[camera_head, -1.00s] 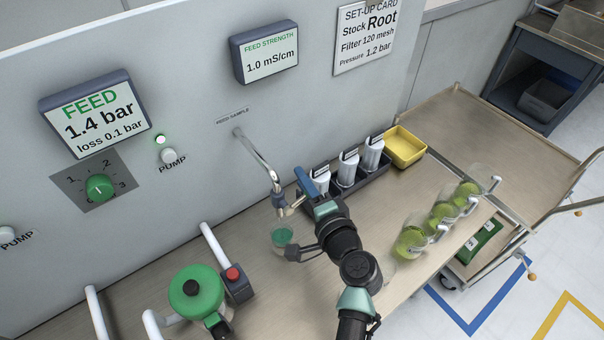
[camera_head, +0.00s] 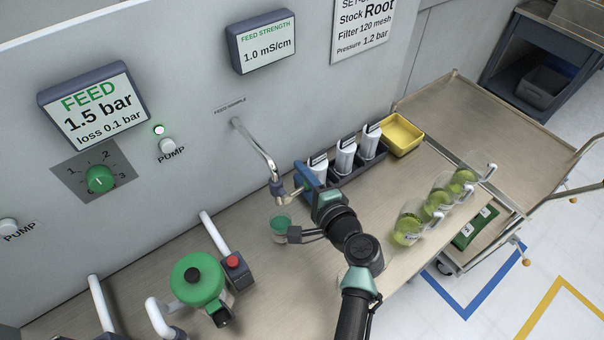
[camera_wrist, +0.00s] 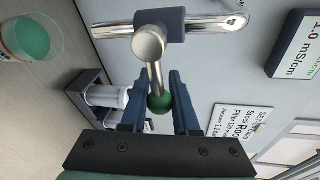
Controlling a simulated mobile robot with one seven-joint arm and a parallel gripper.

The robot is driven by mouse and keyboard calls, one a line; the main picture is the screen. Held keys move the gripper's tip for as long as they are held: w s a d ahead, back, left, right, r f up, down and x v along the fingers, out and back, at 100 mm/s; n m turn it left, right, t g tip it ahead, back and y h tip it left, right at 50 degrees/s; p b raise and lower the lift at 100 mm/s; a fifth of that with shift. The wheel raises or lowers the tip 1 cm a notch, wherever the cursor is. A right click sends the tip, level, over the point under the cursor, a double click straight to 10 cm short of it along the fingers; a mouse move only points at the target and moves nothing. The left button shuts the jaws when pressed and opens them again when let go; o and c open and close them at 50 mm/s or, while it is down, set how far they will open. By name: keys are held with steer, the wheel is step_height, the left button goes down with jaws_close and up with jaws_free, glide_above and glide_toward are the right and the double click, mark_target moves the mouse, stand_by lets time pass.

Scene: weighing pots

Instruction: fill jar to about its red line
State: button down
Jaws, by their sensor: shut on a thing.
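The jar (camera_head: 281,228) is a clear cup with green liquid in it, standing below the spout of the feed-sample tap (camera_head: 262,157). It also shows at the upper left of the wrist view (camera_wrist: 27,38), where a thin reddish mark shows near its edge. I cannot tell exactly how the liquid stands against the red line. My gripper (camera_head: 303,182) is at the tap, to the right of its valve body. In the wrist view its blue fingers (camera_wrist: 160,82) are shut around the tap's lever (camera_wrist: 150,50), at the green ball knob (camera_wrist: 160,103).
The FEED display (camera_head: 95,104) reads 1.5 bar, above a green dial (camera_head: 100,179). A rack (camera_head: 352,168) with white bottles and a yellow tray (camera_head: 401,134) stand behind my arm. Several green-filled cups (camera_head: 437,200) line the bench's right side. A green-lidded pot (camera_head: 197,279) stands front left.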

steer(key=c, duration=0.7)
jaws_free()
steer(key=shift+s, duration=0.1)
steer(key=b+v, duration=0.1)
steer(key=v, duration=1.1)
steer(key=shift+s+d, duration=0.2)
steer(key=shift+s, duration=0.15)
steer(key=w+a+r+n+t+h, duration=0.1)
steer(key=w+r+n+t, duration=0.15)
steer(key=r, duration=0.65)
steer(key=w+a+r+n+t+h, duration=0.1)
steer(key=w+r+n, duration=0.25)
steer(key=r, duration=0.55)
steer(key=w+a+r+n+t+h, duration=0.1)
steer(key=w+r+n, duration=0.15)
steer(key=r, duration=0.65)
steer(key=s+a+r+n+t+h, duration=0.1)
steer(key=s+r+n+t, duration=0.1)
steer(key=s+r, duration=0.3)
steer(key=s+a+r+n+t+h, duration=0.1)
steer(key=s+r+t, duration=0.3)
steer(key=r, duration=0.9)
steer(key=s+a+r+n+t+h, duration=0.1)
steer(key=s+r+n+t, duration=0.2)
steer(key=r, duration=0.6)
steer(key=shift+s+h, duration=0.4)
steer(key=shift+s, duration=0.95)
